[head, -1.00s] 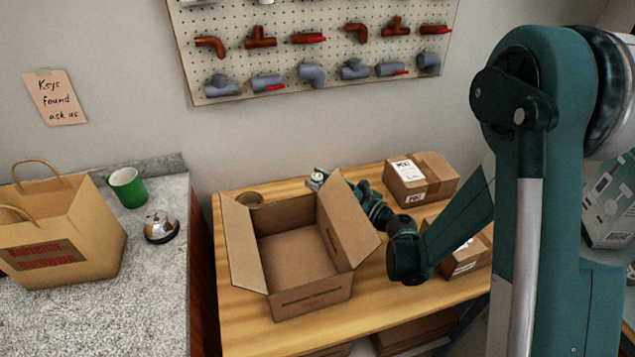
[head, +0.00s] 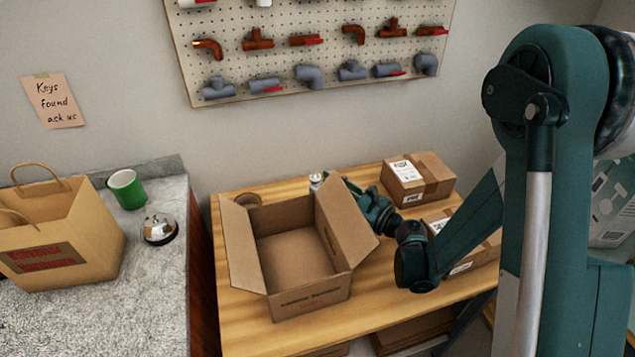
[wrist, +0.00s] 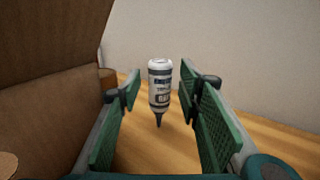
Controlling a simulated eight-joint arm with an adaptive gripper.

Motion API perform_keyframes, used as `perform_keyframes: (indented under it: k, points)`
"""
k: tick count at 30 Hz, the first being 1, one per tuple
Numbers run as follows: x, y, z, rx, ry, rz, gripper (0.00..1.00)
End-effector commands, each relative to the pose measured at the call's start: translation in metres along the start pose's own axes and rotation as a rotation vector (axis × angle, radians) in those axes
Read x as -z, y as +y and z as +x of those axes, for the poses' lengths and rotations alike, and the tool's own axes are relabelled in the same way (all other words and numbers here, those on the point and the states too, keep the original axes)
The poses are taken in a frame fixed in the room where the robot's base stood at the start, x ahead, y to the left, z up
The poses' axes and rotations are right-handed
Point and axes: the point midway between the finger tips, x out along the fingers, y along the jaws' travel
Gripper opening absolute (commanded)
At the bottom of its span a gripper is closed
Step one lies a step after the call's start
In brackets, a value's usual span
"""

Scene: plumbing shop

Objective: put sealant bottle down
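The sealant bottle (wrist: 160,82), white with dark print, shows ahead of my gripper in the wrist view, its dark nozzle pointing down at the wooden table. Its pale top also shows behind the open box in the head view (head: 315,181). My gripper (wrist: 162,90) is open, with its green fingers spread to either side of the bottle and clear gaps between. Whether the nozzle tip touches the table is hard to tell.
An open, empty cardboard box (head: 310,299) stands on the wooden table (head: 245,333), just left of my gripper. A brown round item (head: 247,201) sits behind it. Closed parcels (head: 430,180) lie at the right. A pegboard (head: 330,78) hangs on the wall behind.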

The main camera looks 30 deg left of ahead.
Motion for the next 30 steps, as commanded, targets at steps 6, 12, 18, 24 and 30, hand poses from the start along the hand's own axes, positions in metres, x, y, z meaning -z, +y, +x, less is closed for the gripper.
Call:
perform_keyframes:
  k: [6, 12, 18, 24, 30]
  points:
    - [0.000, -0.001, -0.027, 0.002, 0.000, 0.000, 0.35]
    - [0.001, 0.000, -0.039, 0.000, 0.000, 0.000, 0.35]
    - [0.000, 0.000, -0.041, 0.000, 0.000, 0.000, 0.35]
    - [0.000, 0.000, -0.041, 0.000, 0.000, 0.000, 0.35]
    - [0.000, 0.000, -0.040, 0.000, 0.000, 0.000, 0.35]
